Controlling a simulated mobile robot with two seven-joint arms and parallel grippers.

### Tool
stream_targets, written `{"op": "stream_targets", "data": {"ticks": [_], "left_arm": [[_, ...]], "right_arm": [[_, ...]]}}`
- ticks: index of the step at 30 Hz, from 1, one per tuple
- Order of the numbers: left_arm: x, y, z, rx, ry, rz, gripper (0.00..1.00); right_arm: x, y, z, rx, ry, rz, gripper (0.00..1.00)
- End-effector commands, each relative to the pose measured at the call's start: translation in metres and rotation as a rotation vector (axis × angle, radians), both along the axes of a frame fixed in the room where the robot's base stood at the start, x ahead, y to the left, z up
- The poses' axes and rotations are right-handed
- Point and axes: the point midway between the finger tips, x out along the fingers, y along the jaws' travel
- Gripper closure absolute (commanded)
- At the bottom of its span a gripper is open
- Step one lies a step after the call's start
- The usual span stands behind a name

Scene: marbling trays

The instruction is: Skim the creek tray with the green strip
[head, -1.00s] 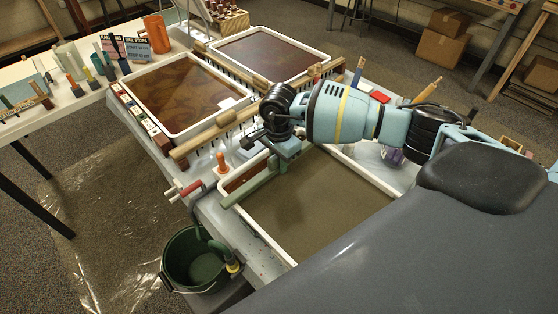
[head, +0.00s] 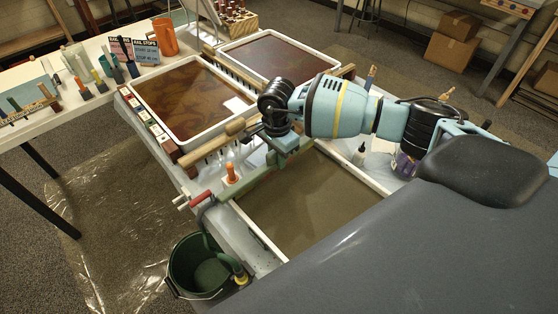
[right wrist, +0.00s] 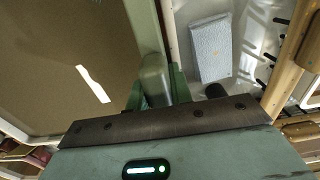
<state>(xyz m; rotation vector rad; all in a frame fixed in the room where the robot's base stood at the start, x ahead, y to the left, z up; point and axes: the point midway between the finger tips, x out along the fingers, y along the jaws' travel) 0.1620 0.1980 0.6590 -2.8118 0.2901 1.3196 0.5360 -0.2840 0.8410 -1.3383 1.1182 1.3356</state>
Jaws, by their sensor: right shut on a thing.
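The nearest tray (head: 262,236), white-rimmed and full of olive-brown liquid, lies below my right arm; I read no name on it. The green strip (head: 262,187) lies along its far rim. In the right wrist view the strip (right wrist: 143,28) runs beside the white rim, with the liquid on its other side. My right gripper (head: 284,150) is shut on the strip; its fingertips show in the right wrist view (right wrist: 158,88). Part of the strip is hidden by the gripper, and I cannot tell whether it touches the liquid. My left gripper is not in view.
Two white-rimmed trays of reddish-brown liquid, one at left (head: 184,147) and one at back (head: 327,79), stand beyond. A green bucket (head: 200,290) stands on the floor below.

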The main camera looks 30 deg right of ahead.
Motion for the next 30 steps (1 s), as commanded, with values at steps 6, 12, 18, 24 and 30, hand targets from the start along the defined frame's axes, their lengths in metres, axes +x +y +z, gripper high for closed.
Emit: {"op": "stream_targets", "data": {"ticks": [6, 12, 18, 24, 30], "left_arm": [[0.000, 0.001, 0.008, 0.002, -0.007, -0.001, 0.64], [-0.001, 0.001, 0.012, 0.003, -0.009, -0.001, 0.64], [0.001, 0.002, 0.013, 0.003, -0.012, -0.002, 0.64], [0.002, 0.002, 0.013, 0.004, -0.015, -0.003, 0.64], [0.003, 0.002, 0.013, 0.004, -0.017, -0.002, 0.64]], "right_arm": [[-0.002, 0.000, 0.018, -0.002, -0.001, -0.002, 1.00], [-0.004, 0.000, 0.024, -0.001, 0.002, -0.004, 1.00], [-0.004, 0.000, 0.025, -0.001, 0.003, -0.004, 1.00], [-0.004, 0.000, 0.024, -0.001, 0.004, -0.004, 1.00], [-0.004, 0.000, 0.025, -0.001, 0.003, -0.003, 1.00]]}}
